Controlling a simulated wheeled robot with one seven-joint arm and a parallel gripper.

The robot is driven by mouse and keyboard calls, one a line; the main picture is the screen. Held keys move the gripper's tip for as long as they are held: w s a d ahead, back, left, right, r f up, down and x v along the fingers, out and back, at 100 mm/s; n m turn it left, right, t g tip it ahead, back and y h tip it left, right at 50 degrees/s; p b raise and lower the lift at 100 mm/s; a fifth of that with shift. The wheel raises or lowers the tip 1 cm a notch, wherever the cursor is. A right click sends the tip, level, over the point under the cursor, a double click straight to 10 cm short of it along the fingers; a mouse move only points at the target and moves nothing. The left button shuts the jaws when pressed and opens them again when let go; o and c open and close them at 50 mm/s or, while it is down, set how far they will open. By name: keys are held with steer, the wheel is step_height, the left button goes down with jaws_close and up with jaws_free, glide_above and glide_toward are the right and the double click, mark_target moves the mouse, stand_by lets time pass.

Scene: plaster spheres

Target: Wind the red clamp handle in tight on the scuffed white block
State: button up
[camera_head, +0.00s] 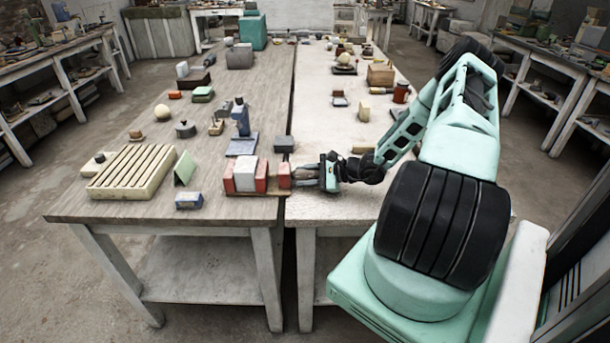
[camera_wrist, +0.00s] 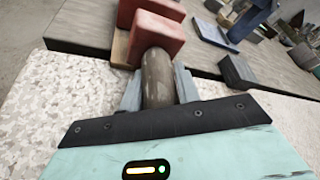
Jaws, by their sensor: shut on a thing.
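The clamp stands on the near edge of the left table, with red jaw blocks (camera_head: 229,178) on both sides of the white block (camera_head: 245,174). A separate red end block (camera_head: 284,176) sits at its right, and it also shows in the wrist view (camera_wrist: 157,40). My gripper (camera_head: 299,173) reaches in from the right, level with the clamp. In the wrist view my gripper (camera_wrist: 158,78) has its grey fingers closed on both sides of a dark brown round handle (camera_wrist: 157,80), which runs up to the red block. Scuffs on the white block are too small to tell.
The pale right table (camera_head: 340,205) is clear in front of my arm.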

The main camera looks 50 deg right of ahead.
steer(key=m+g+y, duration=0.1)
steer(key=m, duration=0.1)
steer(key=m+g+p, duration=0.1)
steer(key=m, duration=0.1)
steer(key=shift+a+y, duration=0.1)
steer(key=shift+y, duration=0.3)
steer(key=m+g+y, duration=0.2)
steer(key=m, duration=0.1)
steer(key=shift+s+m, duration=0.15)
steer(key=shift+m, duration=0.15)
stand_by(0.4)
steer(key=o, duration=0.7)
steer(key=b+v, duration=0.4)
steer(key=v, duration=1.3)
steer(key=shift+s, duration=0.1)
